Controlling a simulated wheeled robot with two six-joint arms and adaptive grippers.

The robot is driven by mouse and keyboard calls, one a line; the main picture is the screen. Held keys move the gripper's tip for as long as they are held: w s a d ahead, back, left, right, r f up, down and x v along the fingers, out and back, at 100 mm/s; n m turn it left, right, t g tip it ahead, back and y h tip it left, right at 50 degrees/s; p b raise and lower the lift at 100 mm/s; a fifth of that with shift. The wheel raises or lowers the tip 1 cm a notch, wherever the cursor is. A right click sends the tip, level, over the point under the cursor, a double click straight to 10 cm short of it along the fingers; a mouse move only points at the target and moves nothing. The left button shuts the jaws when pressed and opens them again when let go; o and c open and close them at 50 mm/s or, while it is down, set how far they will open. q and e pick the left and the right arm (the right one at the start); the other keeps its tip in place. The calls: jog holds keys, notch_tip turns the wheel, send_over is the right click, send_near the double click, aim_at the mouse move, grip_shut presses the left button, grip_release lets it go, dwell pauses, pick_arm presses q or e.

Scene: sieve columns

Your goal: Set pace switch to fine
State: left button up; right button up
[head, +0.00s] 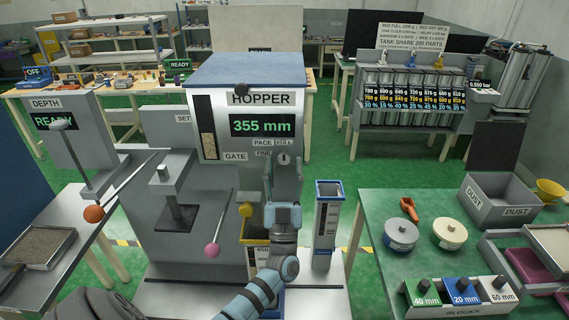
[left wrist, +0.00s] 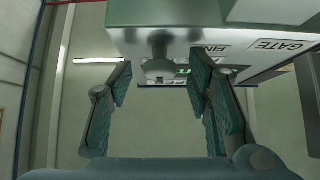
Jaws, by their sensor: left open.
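The hopper (head: 193,110) is a grey box with a blue top and a green 355 mm display. On the lower right of its front are the labels PACE, FULL and FINE (head: 263,153). The grey pace switch (head: 283,158) sits beside them, partly hidden by my gripper; which way it is set I cannot tell. My left gripper (head: 284,170) is open, pointing up just below the switch. In the left wrist view the open fingers (left wrist: 162,82) stand apart on either side of the switch's dark knob (left wrist: 158,68), with no clear contact. My right gripper is not in view.
A yellow knob (head: 246,210) and a pink ball-ended lever (head: 213,250) are left of my arm. A tall clear-fronted column (head: 327,225) stands close on its right. The green table (head: 375,265) holds discs and blocks. The space above the gripper is taken by the hopper.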

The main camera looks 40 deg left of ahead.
pick_arm(q)
jog(key=shift+c, duration=0.6)
grip_shut()
